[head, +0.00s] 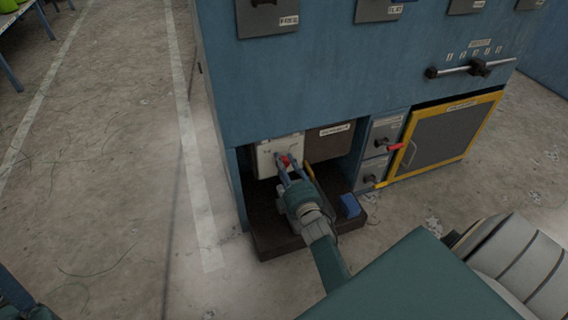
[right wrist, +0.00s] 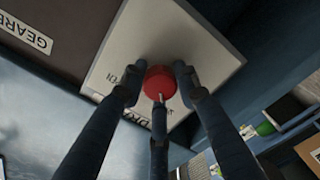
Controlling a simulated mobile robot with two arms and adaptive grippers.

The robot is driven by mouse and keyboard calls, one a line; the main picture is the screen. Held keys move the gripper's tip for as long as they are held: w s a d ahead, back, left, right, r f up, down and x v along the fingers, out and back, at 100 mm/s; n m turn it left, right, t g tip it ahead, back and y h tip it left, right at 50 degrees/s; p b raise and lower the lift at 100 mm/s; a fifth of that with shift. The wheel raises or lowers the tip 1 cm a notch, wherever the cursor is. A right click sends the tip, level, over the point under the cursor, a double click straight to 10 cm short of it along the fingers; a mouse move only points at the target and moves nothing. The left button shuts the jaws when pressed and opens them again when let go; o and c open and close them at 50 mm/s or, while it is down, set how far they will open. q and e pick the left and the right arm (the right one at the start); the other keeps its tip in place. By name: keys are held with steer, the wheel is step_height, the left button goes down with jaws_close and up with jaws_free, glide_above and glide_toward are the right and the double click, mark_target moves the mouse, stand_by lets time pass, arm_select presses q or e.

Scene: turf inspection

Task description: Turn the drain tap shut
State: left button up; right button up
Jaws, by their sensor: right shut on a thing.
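The drain tap has a round red knob (right wrist: 160,82) on a pale plate (right wrist: 205,55). The plate carries partly covered lettering, of which "DR" and part of "OPEN" show. In the head view the red knob (head: 284,160) is small against the pale plate (head: 265,160) in the recess low in the blue machine. My right gripper (head: 289,167) reaches into this recess and is shut on the red knob. In the right wrist view its fingers (right wrist: 157,90) are around the knob, one on each side and one below.
The blue machine (head: 300,85) overhangs the recess. A dark tray (head: 275,245) lies below, with a blue block (head: 350,205) on it. To the right are a red-handled valve (head: 394,147) and a yellow-framed door (head: 450,140). The floor (head: 110,150) at the left is open.

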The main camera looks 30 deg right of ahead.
steer(key=shift+w+a+r, duration=0.2)
steer(key=shift+a+r, duration=0.1)
steer(key=o, duration=1.2)
steer(key=shift+a, duration=0.1)
steer(key=shift+c, duration=0.2)
steer(key=shift+f, duration=0.1)
steer(key=shift+s+f, duration=0.1)
steer(key=shift+s, duration=0.1)
steer(key=v, duration=1.1)
steer(key=shift+s, duration=0.35)
